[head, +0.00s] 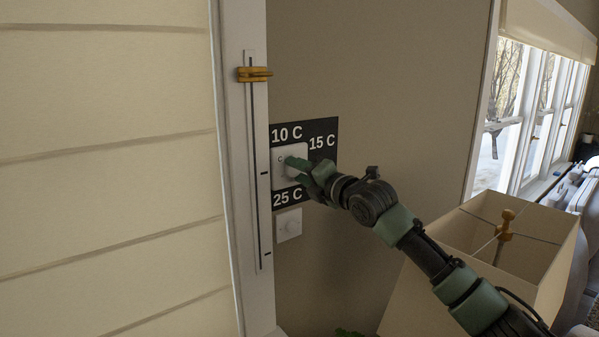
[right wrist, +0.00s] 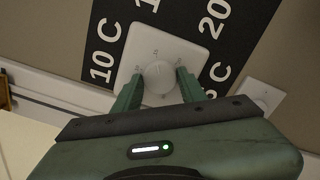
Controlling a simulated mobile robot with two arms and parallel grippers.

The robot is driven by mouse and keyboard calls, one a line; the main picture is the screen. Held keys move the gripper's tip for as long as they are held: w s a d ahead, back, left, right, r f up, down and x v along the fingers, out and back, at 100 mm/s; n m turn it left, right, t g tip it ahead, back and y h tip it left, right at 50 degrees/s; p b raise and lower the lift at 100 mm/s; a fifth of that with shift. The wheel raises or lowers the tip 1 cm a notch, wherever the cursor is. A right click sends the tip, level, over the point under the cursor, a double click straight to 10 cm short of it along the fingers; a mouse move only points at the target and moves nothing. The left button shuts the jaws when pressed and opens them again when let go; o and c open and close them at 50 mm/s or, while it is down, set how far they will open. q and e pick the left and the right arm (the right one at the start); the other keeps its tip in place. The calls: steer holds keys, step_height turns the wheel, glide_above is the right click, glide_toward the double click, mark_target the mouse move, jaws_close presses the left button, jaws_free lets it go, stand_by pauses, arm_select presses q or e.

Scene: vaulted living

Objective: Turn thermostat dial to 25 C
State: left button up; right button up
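The white thermostat dial (right wrist: 158,77) sits on a square white plate (right wrist: 152,50) on the wall. A black panel (head: 329,128) behind it reads 10 C, 15 C and 25 C in the head view; part of a 20 label shows in the right wrist view. My right gripper (right wrist: 160,82) is at the dial, with one green finger on each side of it. The fingers look apart; whether they touch the dial is unclear. In the head view the right gripper (head: 291,164) covers part of the plate. My left gripper is not in view.
A smaller white wall plate with a knob (head: 288,225) is below the panel. A vertical slider track with a yellow knob (head: 254,74) is on the white trim at left. A lampshade (head: 535,250) stands at right, near my right arm. Windows (head: 530,110) are beyond.

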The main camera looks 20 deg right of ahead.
steer(key=shift+c, duration=1.3)
steer(key=shift+m, duration=0.3)
steer(key=m+p, duration=0.5)
steer(key=m, duration=0.7)
steer(key=shift+m, duration=0.4)
steer(key=m+p, duration=0.1)
steer(key=m, duration=0.4)
steer(key=shift+m, duration=0.3)
steer(key=m+p, duration=0.1)
steer(key=m, duration=0.3)
steer(key=shift+f+m, duration=0.1)
steer(key=shift+m, duration=0.2)
